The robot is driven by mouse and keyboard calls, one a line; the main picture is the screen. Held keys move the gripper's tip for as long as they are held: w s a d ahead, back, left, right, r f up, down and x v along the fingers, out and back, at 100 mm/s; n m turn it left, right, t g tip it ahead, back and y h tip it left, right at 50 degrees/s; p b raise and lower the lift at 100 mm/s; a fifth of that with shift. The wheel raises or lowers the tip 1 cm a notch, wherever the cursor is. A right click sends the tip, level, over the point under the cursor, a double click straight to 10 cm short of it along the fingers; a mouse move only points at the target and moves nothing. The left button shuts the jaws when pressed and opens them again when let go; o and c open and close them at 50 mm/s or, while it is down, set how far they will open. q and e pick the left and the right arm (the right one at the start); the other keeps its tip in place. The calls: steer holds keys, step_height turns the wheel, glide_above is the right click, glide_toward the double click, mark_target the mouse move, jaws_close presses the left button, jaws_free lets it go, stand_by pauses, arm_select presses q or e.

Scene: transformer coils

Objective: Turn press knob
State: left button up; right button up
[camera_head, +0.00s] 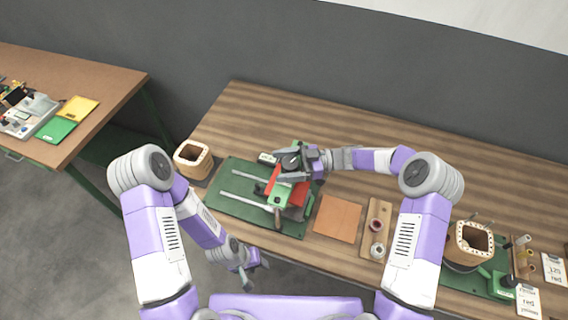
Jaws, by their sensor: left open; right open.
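The press stands on a green base plate (232,213) with two metal rails, near the left part of the wooden table. Its red and green body (281,196) is partly covered by my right gripper (284,168). A dark round knob (291,162) shows at the top of the press. My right gripper is open, with its fingers around or right beside the knob; I cannot tell whether they touch it. My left gripper (258,278) is open and empty, low in front of the table's front edge.
A wooden coil former (193,160) stands left of the press. A brown square pad (338,218) and a wooden strip with round parts (376,230) lie to the right. Another coil former (470,243) and labelled cards (528,301) are farther right. A second table (95,75) stands at left.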

steer(key=shift+c, duration=0.5)
steer(key=c, duration=0.9)
steer(key=shift+o, duration=0.2)
steer(key=n+g+b, duration=0.2)
steer(key=g+b, duration=0.1)
steer(key=shift+s+f+h, duration=0.1)
steer(key=shift+f+h, duration=0.15)
steer(key=shift+h, duration=0.15)
steer(key=shift+s+r+n+g+h+b, duration=0.1)
steer(key=shift+r+n+g+h+b, duration=0.15)
steer(key=shift+n+g+b, duration=0.5)
steer(key=shift+g+p, duration=0.25)
steer(key=shift+p, duration=0.05)
steer(key=o, duration=1)
steer(key=shift+c, duration=0.2)
steer(key=shift+d, duration=0.15)
